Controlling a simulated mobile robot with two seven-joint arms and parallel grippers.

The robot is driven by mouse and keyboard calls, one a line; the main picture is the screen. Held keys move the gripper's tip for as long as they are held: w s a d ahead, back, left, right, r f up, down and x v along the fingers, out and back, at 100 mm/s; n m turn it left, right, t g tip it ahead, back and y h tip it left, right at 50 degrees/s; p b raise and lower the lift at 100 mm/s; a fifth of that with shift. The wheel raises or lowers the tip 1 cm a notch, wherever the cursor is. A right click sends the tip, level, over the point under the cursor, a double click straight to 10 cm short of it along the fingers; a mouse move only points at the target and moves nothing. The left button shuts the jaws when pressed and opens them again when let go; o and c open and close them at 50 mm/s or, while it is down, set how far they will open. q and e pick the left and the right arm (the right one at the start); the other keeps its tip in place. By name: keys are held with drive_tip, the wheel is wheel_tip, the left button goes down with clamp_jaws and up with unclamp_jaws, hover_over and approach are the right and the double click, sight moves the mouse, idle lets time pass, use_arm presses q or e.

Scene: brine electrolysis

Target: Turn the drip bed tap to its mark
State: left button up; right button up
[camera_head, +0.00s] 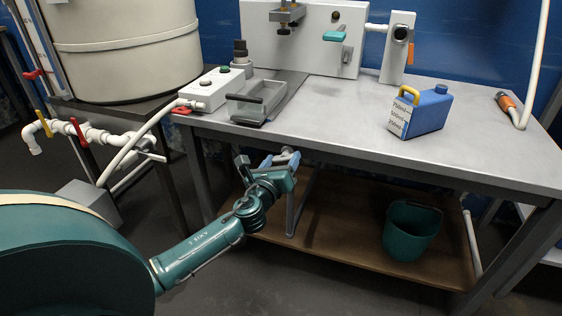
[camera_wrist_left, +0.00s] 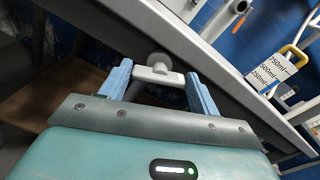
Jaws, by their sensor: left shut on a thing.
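The drip bed tap shows in the left wrist view as a pale grey T-shaped handle (camera_wrist_left: 158,74) with a round hub behind it, just under the bench edge. In the head view only a small pale part of the tap (camera_head: 287,151) shows at the bench's front edge. My left gripper (camera_head: 280,160) has its blue fingers on either side of this handle and is shut on it; the fingers also show in the left wrist view (camera_wrist_left: 160,82). The tap's mark cannot be made out. My right gripper is not in view.
The grey bench top (camera_head: 345,125) lies above my left gripper. A blue jug (camera_head: 427,113) and a grey tray (camera_head: 258,114) stand on it. A green bucket (camera_head: 411,232) stands on the lower wooden shelf (camera_head: 338,236). White pipes with red and yellow handles (camera_head: 80,131) are at the left.

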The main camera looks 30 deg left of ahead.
use_arm(q)
drive_tip(key=shift+c, duration=1.4)
drive_tip(key=shift+n, duration=0.4)
